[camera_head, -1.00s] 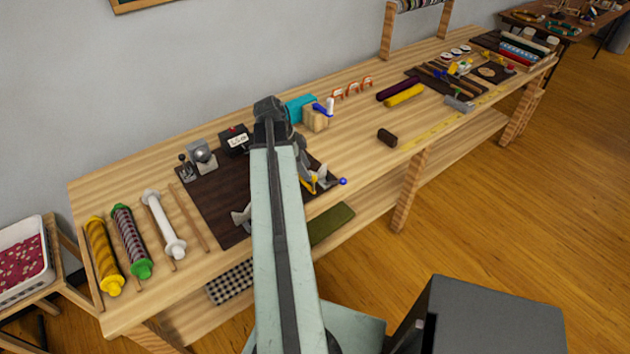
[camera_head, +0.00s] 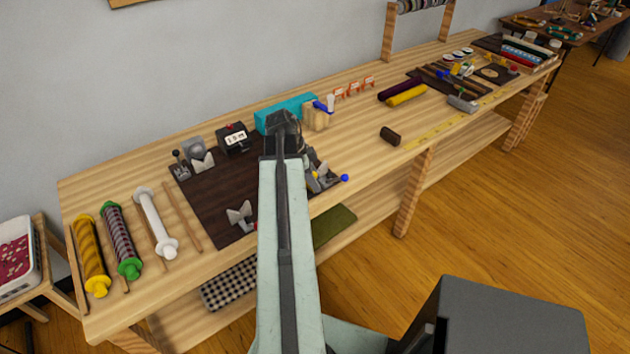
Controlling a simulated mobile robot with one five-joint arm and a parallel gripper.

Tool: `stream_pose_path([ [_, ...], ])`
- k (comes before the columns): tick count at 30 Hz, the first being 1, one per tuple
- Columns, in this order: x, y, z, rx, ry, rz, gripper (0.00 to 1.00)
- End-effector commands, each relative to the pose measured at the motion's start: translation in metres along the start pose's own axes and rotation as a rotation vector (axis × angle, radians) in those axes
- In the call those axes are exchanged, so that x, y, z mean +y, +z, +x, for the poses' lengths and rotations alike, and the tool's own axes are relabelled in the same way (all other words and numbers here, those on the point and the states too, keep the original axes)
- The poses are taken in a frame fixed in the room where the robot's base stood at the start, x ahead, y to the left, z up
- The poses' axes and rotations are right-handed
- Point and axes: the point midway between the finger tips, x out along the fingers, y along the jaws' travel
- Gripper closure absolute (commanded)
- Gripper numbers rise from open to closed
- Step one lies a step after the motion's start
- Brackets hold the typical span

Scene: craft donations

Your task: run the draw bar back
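A dark brown board (camera_head: 215,195) lies on the long wooden bench and carries the metering fittings. A black counter box (camera_head: 235,139) with a white display stands at its back edge. Left of it are a grey metal block (camera_head: 195,148) and a pale V-shaped bracket (camera_head: 202,162). Another V-shaped bracket (camera_head: 240,214) stands at the board's front edge. More grey and yellow fittings with a blue ball (camera_head: 344,178) show to the right of my arm. I cannot make out the draw bar for certain. My gripper is over the board, mostly hidden behind my arm; its fingers cannot be made out.
Yellow, striped and white rolls (camera_head: 155,223) lie at the bench's left end. A teal box (camera_head: 270,118) and a pale wooden block (camera_head: 317,117) stand behind my arm. A dark cylinder (camera_head: 390,135) lies to the right. Bench between cylinder and board is mostly clear.

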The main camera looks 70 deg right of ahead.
Motion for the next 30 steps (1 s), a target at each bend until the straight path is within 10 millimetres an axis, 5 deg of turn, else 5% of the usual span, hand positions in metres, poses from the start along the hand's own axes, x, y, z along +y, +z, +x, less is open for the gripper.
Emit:
stream_pose_path([
  [1, 0.0000, -0.0002, -0.0002, 0.000, 0.000, 0.000, 0.81],
  [3, 0.0001, -0.0002, -0.0001, 0.000, 0.000, 0.000, 1.00],
  [30, 0.0008, -0.0011, 0.0004, 0.000, 0.003, 0.002, 1.00],
])
